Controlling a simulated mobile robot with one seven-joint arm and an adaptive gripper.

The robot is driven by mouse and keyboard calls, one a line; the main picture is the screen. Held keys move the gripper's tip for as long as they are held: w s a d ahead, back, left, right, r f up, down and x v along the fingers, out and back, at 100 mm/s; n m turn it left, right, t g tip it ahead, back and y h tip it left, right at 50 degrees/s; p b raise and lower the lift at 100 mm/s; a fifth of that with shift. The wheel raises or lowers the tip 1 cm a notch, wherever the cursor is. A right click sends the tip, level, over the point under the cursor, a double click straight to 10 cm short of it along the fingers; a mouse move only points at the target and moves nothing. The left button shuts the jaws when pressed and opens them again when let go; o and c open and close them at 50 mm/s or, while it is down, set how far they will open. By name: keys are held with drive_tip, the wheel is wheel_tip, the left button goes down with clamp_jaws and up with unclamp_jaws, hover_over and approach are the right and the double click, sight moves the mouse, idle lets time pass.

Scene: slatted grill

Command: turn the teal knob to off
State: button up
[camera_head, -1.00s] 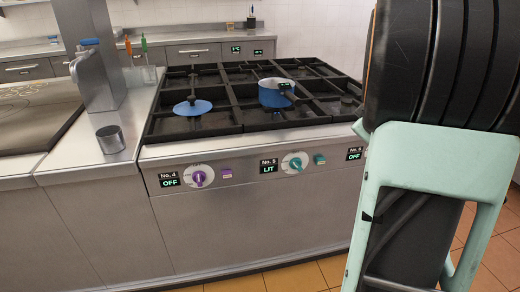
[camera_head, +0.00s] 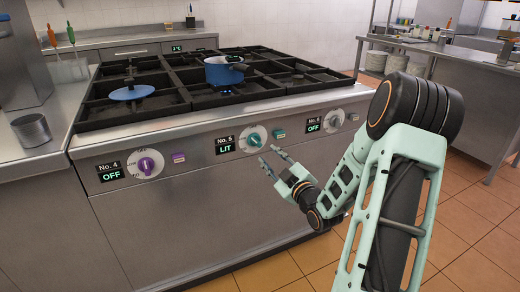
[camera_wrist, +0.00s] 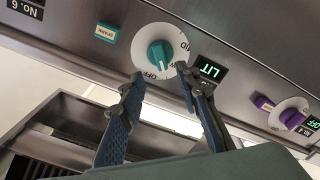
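The teal knob (camera_head: 254,140) sits on a white dial on the stove's front panel, beside a No. 5 display (camera_head: 224,145) that reads LIT. In the wrist view, which is upside down, the teal knob (camera_wrist: 160,54) is just beyond the fingertips. My gripper (camera_head: 268,154) is in front of the panel, slightly below and right of the knob. My gripper (camera_wrist: 159,72) is open, with its fingertips apart and nothing between them. Whether a fingertip touches the dial, I cannot tell.
A purple knob (camera_head: 146,165) beside a No. 4 OFF display is to the left. A teal button (camera_head: 279,134) is close right of the dial. The No. 6 display (camera_head: 314,125) reads OFF. A blue pot (camera_head: 224,72) and blue pan (camera_head: 131,92) stand on the grates.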

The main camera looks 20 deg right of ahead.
sight(258, 144)
drive_tip(key=w+b, duration=0.1)
drive_tip(key=w, duration=0.7)
drive_tip(key=shift+w+a, duration=0.15)
drive_tip(key=shift+w, duration=0.2)
clamp_jaws()
